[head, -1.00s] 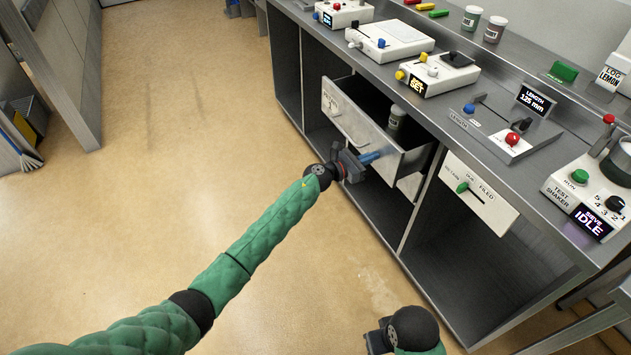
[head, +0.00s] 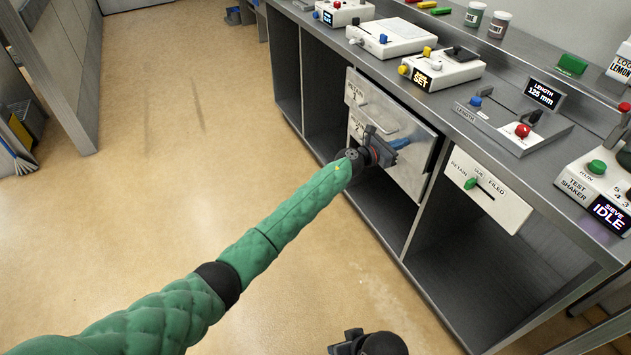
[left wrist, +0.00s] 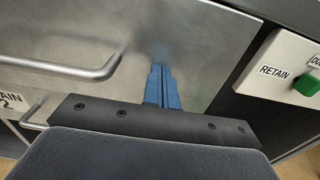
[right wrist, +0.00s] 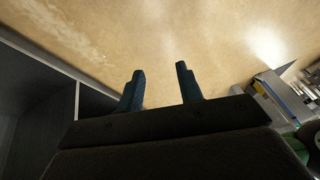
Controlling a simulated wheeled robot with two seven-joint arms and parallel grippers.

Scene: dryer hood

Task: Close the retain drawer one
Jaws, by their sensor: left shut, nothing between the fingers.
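The drawer labelled RETAIN 1 (head: 385,103) is the upper grey metal drawer under the bench; its inside no longer shows. I cannot tell whether its front is fully flush. Its bar handle (left wrist: 75,70) is left of my fingers in the left wrist view. My left gripper (head: 402,144) is shut and empty, with its blue fingertips (left wrist: 161,72) at the drawer front, touching or very near it. The RETAIN 2 drawer (head: 356,127) below is partly hidden by my gripper. My right gripper (right wrist: 160,70) is open and empty over the floor, low in the head view.
A white panel with a green RETAIN/FILED slider (head: 487,193) is right of the drawers. The steel bench top above carries several devices, including a length unit (head: 515,125) and a test shaker (head: 590,180). Open bays flank the drawers. The floor (head: 180,180) at left is clear.

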